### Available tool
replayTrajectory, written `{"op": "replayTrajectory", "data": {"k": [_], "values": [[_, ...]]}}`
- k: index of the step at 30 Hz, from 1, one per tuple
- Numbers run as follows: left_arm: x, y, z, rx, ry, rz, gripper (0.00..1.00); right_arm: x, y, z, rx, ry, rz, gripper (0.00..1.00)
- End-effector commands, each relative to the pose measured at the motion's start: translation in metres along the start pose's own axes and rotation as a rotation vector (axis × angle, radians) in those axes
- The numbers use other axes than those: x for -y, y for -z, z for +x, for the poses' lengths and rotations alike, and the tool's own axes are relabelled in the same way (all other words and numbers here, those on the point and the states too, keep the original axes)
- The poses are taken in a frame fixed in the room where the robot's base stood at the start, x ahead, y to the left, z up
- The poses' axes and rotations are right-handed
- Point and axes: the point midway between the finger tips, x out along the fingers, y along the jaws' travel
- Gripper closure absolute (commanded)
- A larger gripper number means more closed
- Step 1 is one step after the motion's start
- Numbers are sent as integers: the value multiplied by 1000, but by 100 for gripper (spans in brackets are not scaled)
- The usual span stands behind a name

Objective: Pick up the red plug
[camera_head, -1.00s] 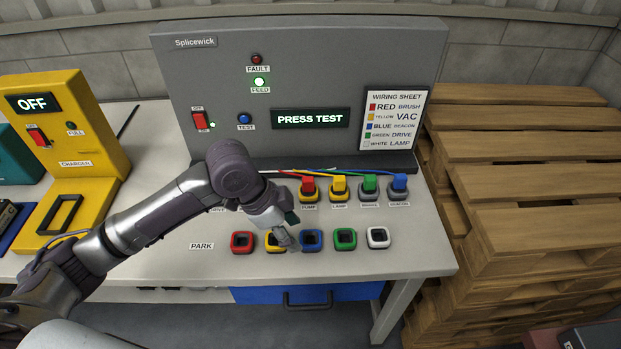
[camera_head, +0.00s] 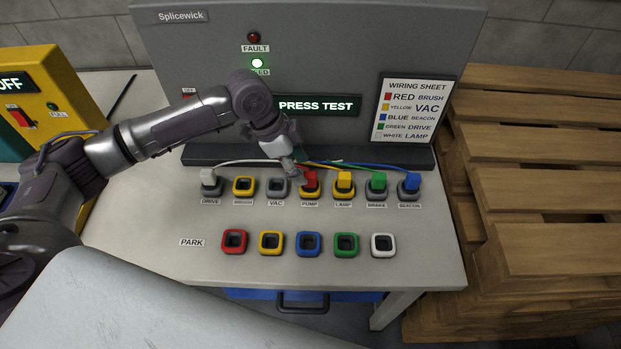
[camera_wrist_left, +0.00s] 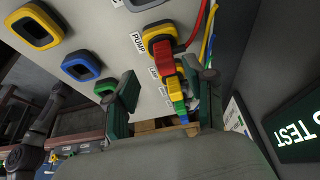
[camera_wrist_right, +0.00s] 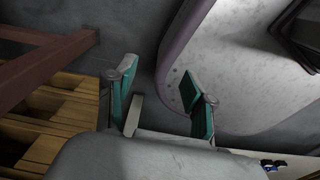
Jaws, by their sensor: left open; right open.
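The red plug (camera_head: 310,179) sits in the PUMP socket, which has a yellow rim, in the row below the panel. It also shows in the left wrist view (camera_wrist_left: 162,58), with its red wire beside it. My left gripper (camera_head: 297,168) is at the red plug in the head view, just behind and left of it. In the left wrist view the open jaws (camera_wrist_left: 165,98) have the row of plugs between them, and the red plug lies beyond the fingertips. Whether a finger touches it, I cannot tell. My right gripper (camera_wrist_right: 160,105) is open and empty, away from the bench.
The yellow plug (camera_head: 344,180), green plug (camera_head: 377,181) and blue plug (camera_head: 411,181) stand to the right. A white plug (camera_head: 209,177) is in DRIVE. The PARK row, including a red socket (camera_head: 234,242), is empty. Wooden pallets (camera_head: 540,170) stand right of the bench.

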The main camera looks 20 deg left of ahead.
Motion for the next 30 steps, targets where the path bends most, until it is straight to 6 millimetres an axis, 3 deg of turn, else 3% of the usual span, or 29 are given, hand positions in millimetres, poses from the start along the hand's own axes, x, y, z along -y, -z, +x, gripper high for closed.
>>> {"op": "replayTrajectory", "data": {"k": [3, 7, 13, 21, 23, 30], "values": [[1, 1, 7, 0, -1, 0, 46, -5, 25, -2, -38, -5, 0, 47], [5, 4, 23, 0, -2, -1, 46, -6, 39, -8, -61, -8, 0, 47], [7, 5, 50, 0, 0, 0, 46, -5, 32, -10, -48, -6, 0, 47], [7, 4, 55, 1, 0, 0, 46, -2, 17, -10, -26, -3, 0, 47], [7, 4, 55, 1, 0, 0, 52, -2, 17, -10, -25, -2, 1, 47], [7, 5, 55, 0, 1, 0, 92, 0, 20, -10, -30, 1, 2, 47]]}}
